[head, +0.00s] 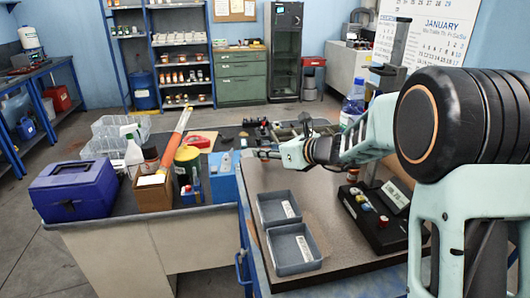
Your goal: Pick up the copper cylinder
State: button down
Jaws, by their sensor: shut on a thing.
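My gripper (264,153) is at the end of my arm, which reaches in from the right. It is over the far left part of the brown-topped bench and points left. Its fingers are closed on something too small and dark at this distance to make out. I cannot tell the copper cylinder apart with certainty in the head view. A small orange-brown round thing (352,176) stands on the bench below my arm, partly hidden.
Two grey bins (292,248) stand at the bench's front left. A black device with coloured knobs (378,215) is at the right. A blue toolbox (75,190), a cardboard box (153,194) and a blue box (223,178) crowd the left table. The bench middle is clear.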

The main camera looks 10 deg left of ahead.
jog(key=s+d+r+p, duration=0.2)
jog(key=s+r+p, duration=0.2)
jog(key=s+r, duration=0.7)
jog(key=s, duration=0.3)
jog(key=shift+r, duration=0.4)
